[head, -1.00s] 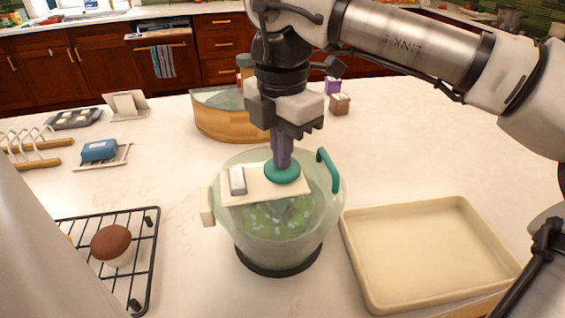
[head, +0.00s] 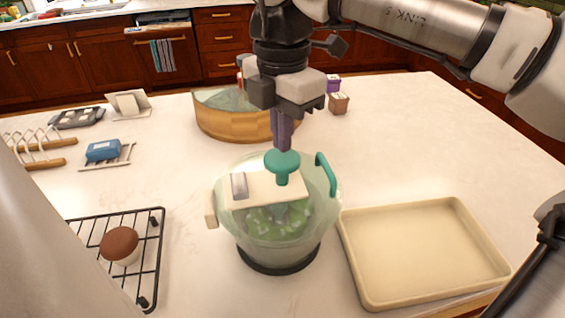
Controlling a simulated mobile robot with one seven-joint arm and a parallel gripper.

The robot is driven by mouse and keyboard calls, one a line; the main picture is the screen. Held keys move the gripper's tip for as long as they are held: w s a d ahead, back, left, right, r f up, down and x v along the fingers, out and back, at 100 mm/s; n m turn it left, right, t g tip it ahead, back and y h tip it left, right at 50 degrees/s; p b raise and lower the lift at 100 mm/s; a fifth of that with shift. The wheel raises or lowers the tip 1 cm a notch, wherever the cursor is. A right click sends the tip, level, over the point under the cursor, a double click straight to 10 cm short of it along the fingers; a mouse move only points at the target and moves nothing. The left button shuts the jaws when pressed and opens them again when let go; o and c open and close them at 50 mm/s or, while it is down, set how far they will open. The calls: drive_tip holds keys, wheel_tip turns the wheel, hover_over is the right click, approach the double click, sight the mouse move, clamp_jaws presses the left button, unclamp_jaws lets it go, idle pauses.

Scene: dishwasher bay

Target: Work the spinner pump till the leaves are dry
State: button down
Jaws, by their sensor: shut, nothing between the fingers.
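The salad spinner (head: 240,240) is a clear, greenish bowl on a dark base in the middle of the counter. Green leaves (head: 275,222) show through its wall. A cream bar with a grey tab (head: 239,186) crosses its top, and a teal handle (head: 326,174) stands at its right. The teal pump knob (head: 282,162) stands raised above the bar on its stem. My gripper (head: 281,146) points down over the knob, shut and empty, its fingertips at or just above the knob's top. I cannot tell whether they touch. Whether the leaves are wet is not visible.
A cream tray (head: 350,262) lies close to the right of the spinner. A black wire rack (head: 160,225) with a brown-topped muffin (head: 120,243) is at left. Bare counter lies at right rear.

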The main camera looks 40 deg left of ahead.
sight(282, 157)
drive_tip(key=shift+f, duration=0.1)
drive_tip(key=shift+f+b, duration=1.8)
drive_tip(key=shift+f, duration=0.5)
drive_tip(key=shift+r+p, duration=2.05)
drive_tip(key=shift+r, duration=0.35)
drive_tip(key=shift+f, duration=0.1)
wheel_tip(282, 157, up, 6)
drive_tip(key=p, duration=0.5)
drive_tip(key=shift+p, duration=0.3)
